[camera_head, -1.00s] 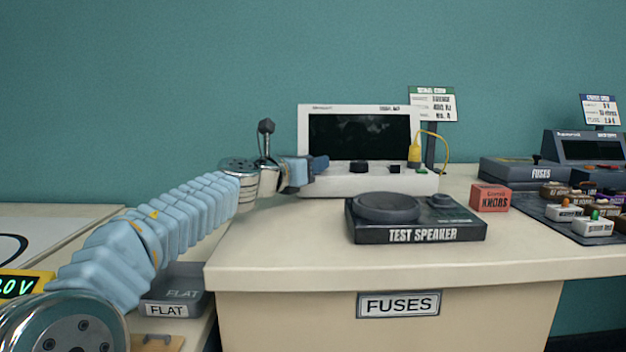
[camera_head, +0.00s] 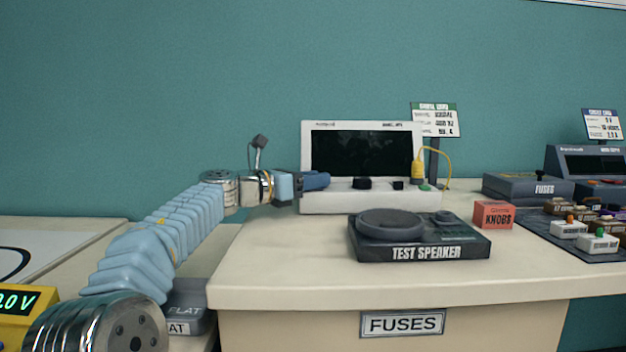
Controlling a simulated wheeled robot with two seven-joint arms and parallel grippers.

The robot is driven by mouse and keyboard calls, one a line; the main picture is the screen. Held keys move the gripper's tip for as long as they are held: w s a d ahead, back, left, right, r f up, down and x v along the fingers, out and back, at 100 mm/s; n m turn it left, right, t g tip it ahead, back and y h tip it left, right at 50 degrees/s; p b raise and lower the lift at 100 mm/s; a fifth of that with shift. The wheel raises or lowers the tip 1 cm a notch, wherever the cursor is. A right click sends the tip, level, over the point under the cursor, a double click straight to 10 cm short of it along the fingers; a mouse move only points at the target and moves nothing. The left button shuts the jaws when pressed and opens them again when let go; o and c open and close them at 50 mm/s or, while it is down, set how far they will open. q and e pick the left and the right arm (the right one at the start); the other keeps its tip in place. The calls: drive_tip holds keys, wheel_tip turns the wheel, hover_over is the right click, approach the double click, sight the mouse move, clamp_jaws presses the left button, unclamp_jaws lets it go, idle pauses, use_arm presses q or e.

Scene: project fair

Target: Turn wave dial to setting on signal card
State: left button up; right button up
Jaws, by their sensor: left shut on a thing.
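The white signal generator (camera_head: 322,204) stands at the back of the bench, with a dark screen (camera_head: 361,152) and a front ledge of controls. A black knob (camera_head: 362,183) and a smaller black knob (camera_head: 398,185) show there. My left gripper (camera_head: 322,181) reaches in from the left at the ledge's left end. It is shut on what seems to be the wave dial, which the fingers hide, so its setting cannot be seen. The signal card (camera_head: 435,121) with a green top edge stands behind the generator on a dark post; its print is too small to read surely. My right gripper is out of view.
A black test speaker (camera_head: 420,253) sits in front of the generator. A yellow plug and cable (camera_head: 418,170) rise at its right end. A red knobs box (camera_head: 493,214) and a dark fuses box (camera_head: 528,187) stand right. The bench's front left is clear.

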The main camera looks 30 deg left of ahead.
use_arm(q)
drive_tip(key=o, duration=1.1)
drive_tip(key=shift+c, duration=0.2)
drive_tip(key=b+v, duration=0.1)
drive_tip(key=v, duration=1.2)
drive_tip(key=shift+s+a, duration=0.15)
drive_tip(key=shift+s, duration=0.2)
